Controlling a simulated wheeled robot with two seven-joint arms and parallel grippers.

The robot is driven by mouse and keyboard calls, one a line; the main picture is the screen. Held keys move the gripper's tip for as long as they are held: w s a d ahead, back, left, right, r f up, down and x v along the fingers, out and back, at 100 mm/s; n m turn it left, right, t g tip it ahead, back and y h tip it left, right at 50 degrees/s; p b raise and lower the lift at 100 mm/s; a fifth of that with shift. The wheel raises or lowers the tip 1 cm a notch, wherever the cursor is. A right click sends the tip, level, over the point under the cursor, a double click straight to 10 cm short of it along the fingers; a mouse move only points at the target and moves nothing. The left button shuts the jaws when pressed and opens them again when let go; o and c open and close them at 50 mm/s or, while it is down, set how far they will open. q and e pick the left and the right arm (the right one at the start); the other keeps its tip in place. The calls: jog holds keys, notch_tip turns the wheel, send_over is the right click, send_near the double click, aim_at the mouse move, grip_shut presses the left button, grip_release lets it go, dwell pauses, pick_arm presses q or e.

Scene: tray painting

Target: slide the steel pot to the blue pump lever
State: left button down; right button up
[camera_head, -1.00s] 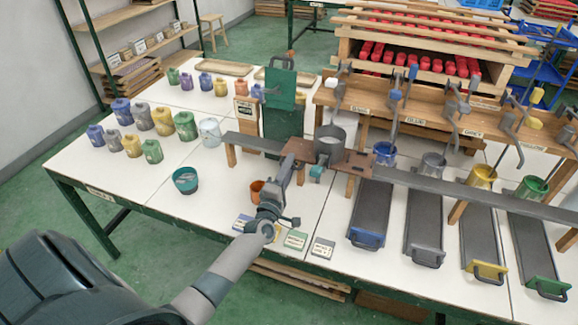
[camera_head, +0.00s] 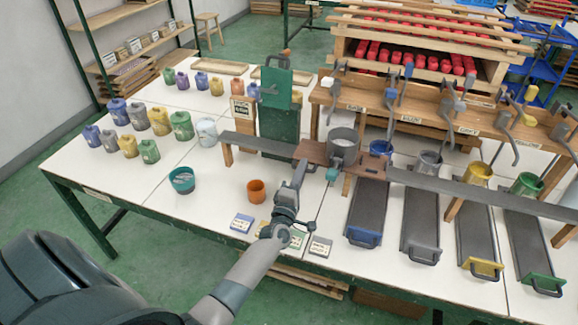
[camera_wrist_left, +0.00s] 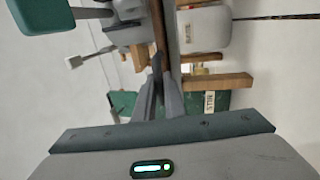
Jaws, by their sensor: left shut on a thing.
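The steel pot (camera_head: 343,147) stands upright on a brown sliding board (camera_head: 314,153) on the long dark rail. My left gripper (camera_head: 302,168) is shut at the left front part of this board; the exact grip is small in the head view. In the left wrist view its fingers (camera_wrist_left: 160,98) close on a thin brown edge. The blue pump lever (camera_head: 391,94) hangs on the wooden pump shelf, behind and right of the pot. A blue pot (camera_head: 381,148) sits below it, behind the rail. My right gripper is not in view.
The dark rail (camera_head: 450,194) runs on to the right past grey, yellow and green pots. Sloping dark trays (camera_head: 379,204) lie in front of it. An orange cup (camera_head: 256,190) and a teal bowl (camera_head: 182,180) stand left of my gripper. A green stand (camera_head: 279,125) is behind the rail.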

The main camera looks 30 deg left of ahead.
pick_arm(q)
send_near(346, 166)
jog(key=x, duration=0.4)
jog(key=shift+w+b, duration=0.35)
jog(key=shift+a, duration=0.1)
jog(key=c, duration=1.8)
grip_release()
jog(key=p+v, duration=0.1)
jog(key=v, duration=1.6)
jog(key=shift+s, duration=0.2)
